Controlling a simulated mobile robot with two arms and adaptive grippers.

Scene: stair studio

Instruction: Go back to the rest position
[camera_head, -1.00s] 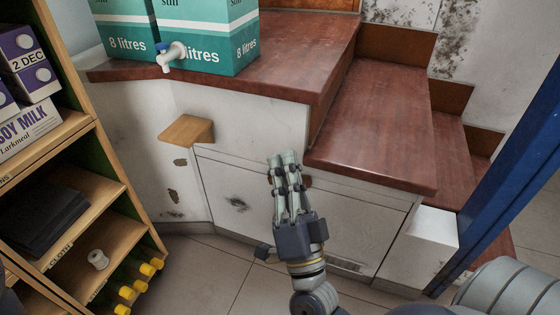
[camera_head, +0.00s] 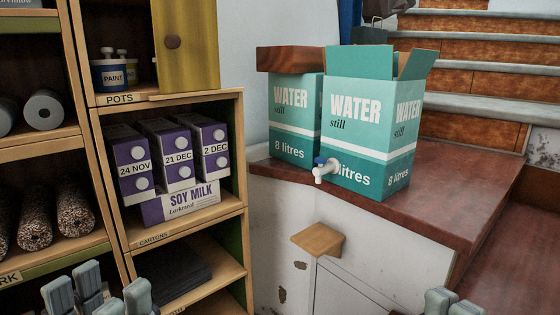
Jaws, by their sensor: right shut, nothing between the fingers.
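My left gripper (camera_head: 100,292) shows at the bottom left edge in front of the shelf. Only its grey fingertips are in view, in two groups with a gap between them, and I see nothing held there. My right gripper (camera_head: 452,301) shows at the bottom right edge, with only its fingertips in view. They are close together, shut and empty. The rest of both hands and the arms are below the picture.
A wooden shelf (camera_head: 126,241) with soy milk cartons (camera_head: 166,154) stands at the left. Green water boxes (camera_head: 371,118), one with a tap (camera_head: 325,170), stand on the red-brown counter (camera_head: 480,200). A small wooden ledge (camera_head: 318,240) juts out below. Stairs (camera_head: 470,75) rise behind.

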